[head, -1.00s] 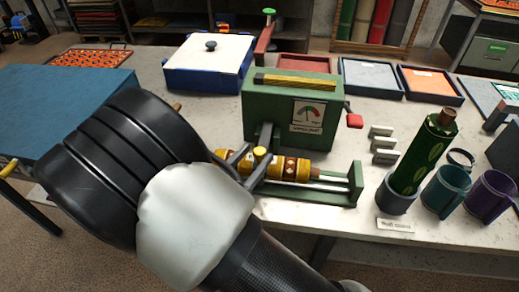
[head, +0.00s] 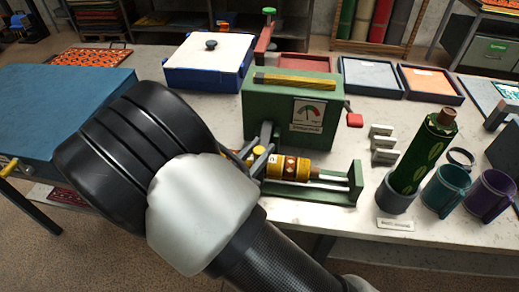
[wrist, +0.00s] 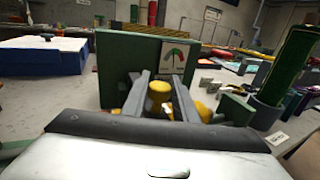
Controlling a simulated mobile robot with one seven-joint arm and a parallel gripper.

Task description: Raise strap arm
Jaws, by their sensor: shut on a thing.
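The green machine (head: 275,104) with a dial stands on the bench, with a yellow patterned roller (head: 291,166) lying along its front. Dark grey bars and a yellow knob (head: 259,150) sit at the roller's left part; the knob appears to belong to the strap arm. In the wrist view the knob (wrist: 160,92) shows between the two grey fingers of my gripper (wrist: 161,88), in front of the machine (wrist: 118,60). My gripper is shut on the knob. My wrist covers the roller's left end in the head view, and the strap arm's full shape is hidden.
A green bottle (head: 423,155) stands in a grey holder beside teal (head: 445,190) and purple (head: 490,195) mugs at the right. Small grey blocks (head: 382,147) lie between roller and bottle. A white-topped blue box (head: 208,65) stands behind left. A red-ended crank (head: 354,119) juts from the machine.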

